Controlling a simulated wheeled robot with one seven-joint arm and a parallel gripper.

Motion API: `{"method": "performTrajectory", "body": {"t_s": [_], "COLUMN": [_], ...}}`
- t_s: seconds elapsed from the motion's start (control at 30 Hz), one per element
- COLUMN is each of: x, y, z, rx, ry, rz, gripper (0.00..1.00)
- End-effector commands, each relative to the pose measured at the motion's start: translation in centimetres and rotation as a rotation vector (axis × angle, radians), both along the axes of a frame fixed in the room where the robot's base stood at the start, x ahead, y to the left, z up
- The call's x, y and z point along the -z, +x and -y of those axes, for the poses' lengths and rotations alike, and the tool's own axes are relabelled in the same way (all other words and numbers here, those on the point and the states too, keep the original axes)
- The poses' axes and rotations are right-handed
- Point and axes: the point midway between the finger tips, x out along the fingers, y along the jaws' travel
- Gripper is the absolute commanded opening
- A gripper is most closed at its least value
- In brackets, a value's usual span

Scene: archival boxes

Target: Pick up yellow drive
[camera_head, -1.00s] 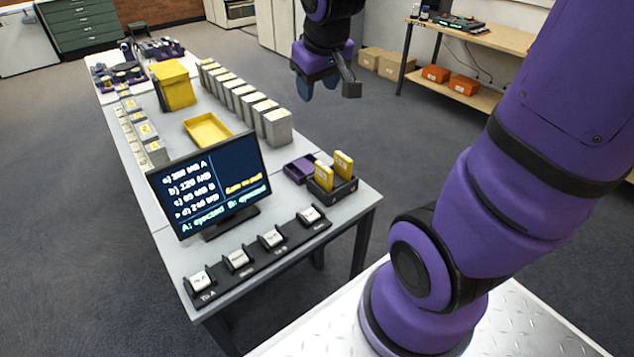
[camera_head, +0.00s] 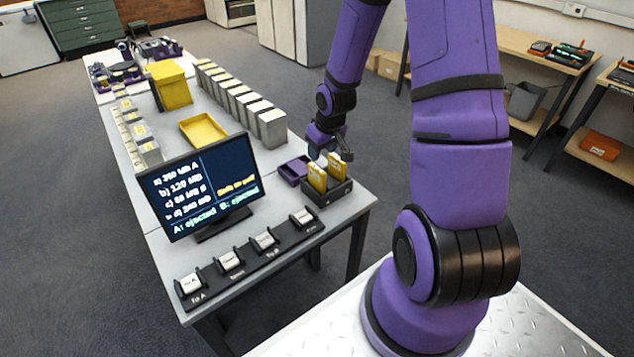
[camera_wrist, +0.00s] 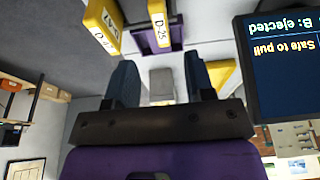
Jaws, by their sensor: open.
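Two yellow drives, a left one (camera_head: 317,178) and a right one (camera_head: 340,172), stand upright side by side in a black dock (camera_head: 329,194) at the table's near right corner. In the wrist view they carry white labels: one reads D-25 (camera_wrist: 157,12), and the other (camera_wrist: 102,22) ends in 7. My gripper (camera_head: 329,154) is just above and behind the drives, pointing down. In the wrist view my gripper (camera_wrist: 162,78) is open and empty, its dark fingers apart, with the D-25 drive ahead of the gap. I cannot tell any contact.
A purple tray (camera_head: 293,171) sits just left of the dock. A monitor (camera_head: 200,187) reads "A: ejected B: ejected" and "Safe to pull". A row of switches (camera_head: 250,253) lines the front edge. Grey boxes (camera_head: 271,127) and a yellow tray (camera_head: 203,130) stand farther back.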

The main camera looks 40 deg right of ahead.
Motion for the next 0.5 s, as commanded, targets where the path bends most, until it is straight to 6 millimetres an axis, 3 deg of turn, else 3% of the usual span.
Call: {"method": "performTrajectory", "body": {"t_s": [0.3,0.5], "x": [3.9,5.1], "y": [1.0,1.4], "z": [-0.1,-0.1], "rx": [-0.001,-0.001], "ry": [0.002,0.000], "rz": [-0.002,-0.001], "gripper": [0.49,0.49]}}
